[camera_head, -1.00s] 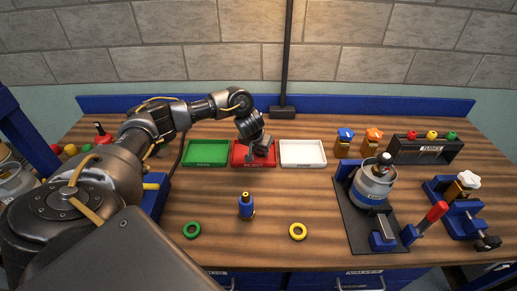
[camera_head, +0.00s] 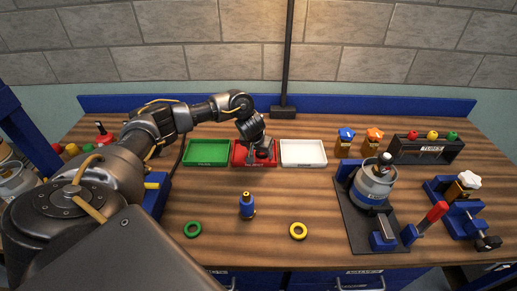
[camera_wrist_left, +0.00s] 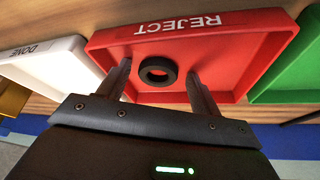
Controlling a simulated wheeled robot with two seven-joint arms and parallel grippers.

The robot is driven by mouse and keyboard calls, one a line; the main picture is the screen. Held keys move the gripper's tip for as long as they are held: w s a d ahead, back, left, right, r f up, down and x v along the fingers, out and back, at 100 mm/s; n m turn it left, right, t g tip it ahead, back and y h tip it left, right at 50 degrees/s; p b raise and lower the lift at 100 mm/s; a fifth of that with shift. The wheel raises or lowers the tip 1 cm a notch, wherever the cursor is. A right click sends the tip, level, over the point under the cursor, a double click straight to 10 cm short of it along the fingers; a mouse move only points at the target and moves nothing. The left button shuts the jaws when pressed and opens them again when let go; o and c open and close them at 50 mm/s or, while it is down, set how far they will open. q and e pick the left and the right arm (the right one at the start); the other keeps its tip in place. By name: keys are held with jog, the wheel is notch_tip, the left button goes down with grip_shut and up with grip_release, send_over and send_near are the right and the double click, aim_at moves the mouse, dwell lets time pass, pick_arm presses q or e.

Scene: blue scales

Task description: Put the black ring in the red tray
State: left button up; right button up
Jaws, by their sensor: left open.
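The red tray (camera_head: 239,155) stands at the back of the table between the green and white trays. It also shows in the left wrist view (camera_wrist_left: 240,50), with the word REJECT on its front wall. The black ring (camera_wrist_left: 158,71) lies flat in the red tray, seen in the left wrist view. My left gripper (camera_wrist_left: 160,80) is open, its two fingers apart on either side of the ring and not gripping it. In the head view my left gripper (camera_head: 261,155) is over the red tray and hides the ring. My right gripper is not in view.
A green tray (camera_head: 207,153) and a white tray (camera_head: 303,153) flank the red one. A green ring (camera_head: 193,229), a yellow ring (camera_head: 298,231) and a blue bottle-like piece (camera_head: 247,207) are in front. A gas canister (camera_head: 373,183) stands on a stand at right.

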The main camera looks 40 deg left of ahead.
pick_arm(q)
jog(key=shift+w+r, duration=0.1)
jog(key=shift+r, duration=0.3)
jog(key=v, duration=0.5)
jog(key=p+v, duration=0.2)
jog(key=v, duration=0.5)
jog(key=shift+a, duration=0.1)
jog(key=shift+r+p, duration=0.1)
jog(key=shift+p, duration=0.2)
